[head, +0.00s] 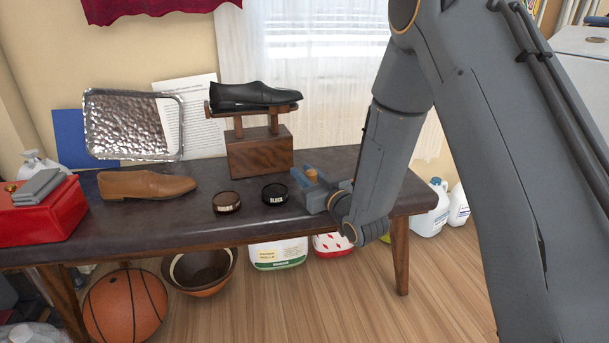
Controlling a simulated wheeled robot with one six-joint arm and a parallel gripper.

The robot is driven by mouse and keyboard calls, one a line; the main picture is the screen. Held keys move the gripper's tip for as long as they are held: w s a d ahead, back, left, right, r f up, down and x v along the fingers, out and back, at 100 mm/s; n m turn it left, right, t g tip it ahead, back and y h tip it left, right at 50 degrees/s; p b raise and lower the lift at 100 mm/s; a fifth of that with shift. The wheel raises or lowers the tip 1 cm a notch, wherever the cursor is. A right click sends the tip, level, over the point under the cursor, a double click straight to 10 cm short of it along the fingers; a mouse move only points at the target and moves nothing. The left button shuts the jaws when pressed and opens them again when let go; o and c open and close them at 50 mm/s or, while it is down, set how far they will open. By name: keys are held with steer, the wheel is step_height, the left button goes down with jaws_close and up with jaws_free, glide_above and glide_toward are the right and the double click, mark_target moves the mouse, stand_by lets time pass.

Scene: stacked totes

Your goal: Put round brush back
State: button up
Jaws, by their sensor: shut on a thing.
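My gripper (309,180) is low over the right part of the dark bench top (240,209), right of the tin marked BLACK (275,194). It is shut on a small orange-brown piece, which I take to be the round brush (312,174). Only its top shows between the blue fingers; its lower part is hidden. I cannot tell whether it touches the bench. A second, brown-labelled tin (227,202) lies left of the BLACK tin. A black shoe (253,96) rests on a wooden stand (260,151) behind them.
A tan shoe (146,185) lies on the bench at left, beside a red box (40,211) with grey pieces on top. A foil tray (134,125) leans at the back. A basketball (125,305), a bowl (200,271) and jugs (278,254) are on the floor below.

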steer(key=shift+f, duration=0.15)
steer(key=o, duration=1.1)
